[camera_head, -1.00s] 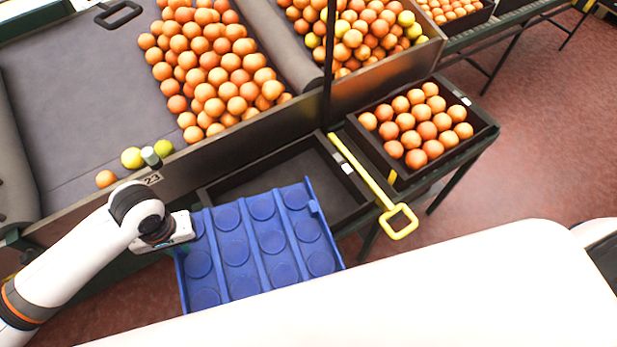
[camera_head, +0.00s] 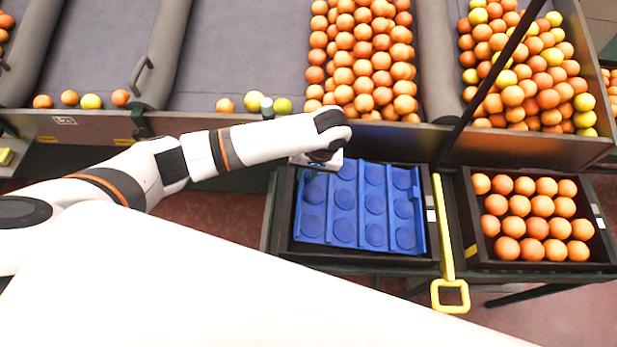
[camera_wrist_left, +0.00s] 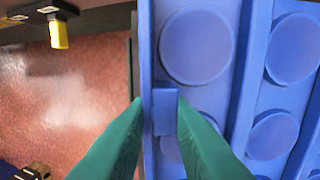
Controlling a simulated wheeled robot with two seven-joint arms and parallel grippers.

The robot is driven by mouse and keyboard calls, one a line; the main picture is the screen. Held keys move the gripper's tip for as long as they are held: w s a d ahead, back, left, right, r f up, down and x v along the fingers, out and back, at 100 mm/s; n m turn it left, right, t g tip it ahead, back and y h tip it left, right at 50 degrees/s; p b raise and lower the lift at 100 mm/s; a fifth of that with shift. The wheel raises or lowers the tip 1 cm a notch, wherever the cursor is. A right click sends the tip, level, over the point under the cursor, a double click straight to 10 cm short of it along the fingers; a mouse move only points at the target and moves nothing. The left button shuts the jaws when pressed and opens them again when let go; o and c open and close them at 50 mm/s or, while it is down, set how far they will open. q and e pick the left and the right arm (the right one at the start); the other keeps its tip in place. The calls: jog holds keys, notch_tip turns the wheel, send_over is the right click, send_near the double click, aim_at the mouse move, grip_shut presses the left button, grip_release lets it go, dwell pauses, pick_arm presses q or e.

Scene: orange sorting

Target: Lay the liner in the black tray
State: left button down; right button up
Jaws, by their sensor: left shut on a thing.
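The blue liner (camera_head: 358,207), a sheet with round dimples and raised ribs, lies within the outline of the black tray (camera_head: 284,210) in the head view. It is turned slightly against the tray's walls; I cannot tell whether it rests on the tray floor. My left gripper (camera_head: 318,166) is at the liner's far left corner. In the left wrist view its green fingers (camera_wrist_left: 160,105) are shut on the liner's edge tab (camera_wrist_left: 165,110), and the liner (camera_wrist_left: 195,45) fills the right side. The arm hides part of the liner's far edge. My right gripper is out of view.
A yellow long-handled bar (camera_head: 446,230) separates the tray from a black crate of oranges (camera_head: 465,225) on the right. Behind stands the sorting bed's wall (camera_head: 420,140) with piled oranges (camera_head: 360,60). Red floor shows left of the tray.

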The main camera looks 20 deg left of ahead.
aim_at(307, 180)
pick_arm(q)
jog(key=shift+f, duration=1.6)
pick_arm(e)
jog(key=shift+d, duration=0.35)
pick_arm(q)
jog(key=shift+f, duration=0.25)
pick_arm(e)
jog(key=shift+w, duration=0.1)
pick_arm(q)
jog(key=c, duration=1.3)
grip_release()
jog(key=shift+a, duration=0.1)
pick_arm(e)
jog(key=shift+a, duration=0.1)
pick_arm(q)
jog(key=shift+r, duration=0.35)
jog(key=v, duration=1.2)
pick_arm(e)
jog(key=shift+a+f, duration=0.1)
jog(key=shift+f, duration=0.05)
